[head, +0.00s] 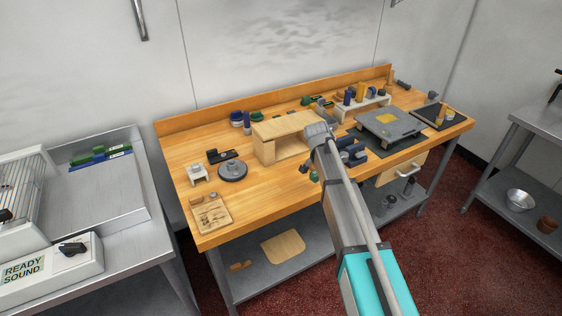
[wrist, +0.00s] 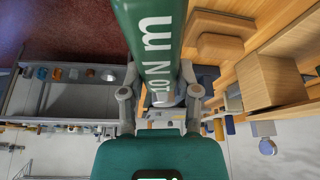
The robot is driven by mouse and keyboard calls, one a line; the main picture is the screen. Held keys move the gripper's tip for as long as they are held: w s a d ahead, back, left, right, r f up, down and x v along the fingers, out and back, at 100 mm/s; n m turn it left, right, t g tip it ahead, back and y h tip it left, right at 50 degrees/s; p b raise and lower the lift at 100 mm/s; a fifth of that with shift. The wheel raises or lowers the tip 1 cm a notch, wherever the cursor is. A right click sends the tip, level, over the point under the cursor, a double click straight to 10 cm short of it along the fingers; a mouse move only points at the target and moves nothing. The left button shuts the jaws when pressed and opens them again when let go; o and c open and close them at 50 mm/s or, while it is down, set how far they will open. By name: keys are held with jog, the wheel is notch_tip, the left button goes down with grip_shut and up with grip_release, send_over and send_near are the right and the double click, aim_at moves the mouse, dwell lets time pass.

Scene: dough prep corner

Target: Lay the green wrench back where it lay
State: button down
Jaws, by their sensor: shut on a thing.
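In the head view my arm reaches over the wooden bench (head: 275,186) and hides most of my gripper and the wrench. I cannot tell from the frames how high the wrench is above the bench top.
A wooden shelf box (head: 290,127) stands close by my arm's end. A grey plate (head: 388,125) lies right of it. A dark round base (head: 232,171) and a small board (head: 211,215) are at the left.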

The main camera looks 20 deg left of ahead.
jog(key=s+a+n+y, duration=0.2)
jog(key=a+n, duration=0.3)
jog(key=a, duration=0.3)
jog(key=s+a+n+y, duration=0.2)
jog(key=a+n, duration=0.3)
jog(key=a, duration=0.3)
jog(key=shift+s+r+n+p, duration=0.25)
jog(key=shift+r+n+p, duration=0.1)
jog(key=shift+r+n, duration=0.05)
jog(key=shift+a+f, duration=0.1)
jog(key=b, duration=0.9)
send_near(280, 185)
jog(key=shift+x, duration=2.45)
jog(key=shift+w+a+f+b, duration=0.1)
jog(key=shift+w+f+b, duration=0.1)
jog(key=shift+f+b, duration=0.25)
jog(key=shift+c, duration=1.3)
grip_release()
jog(key=shift+o, duration=1.3)
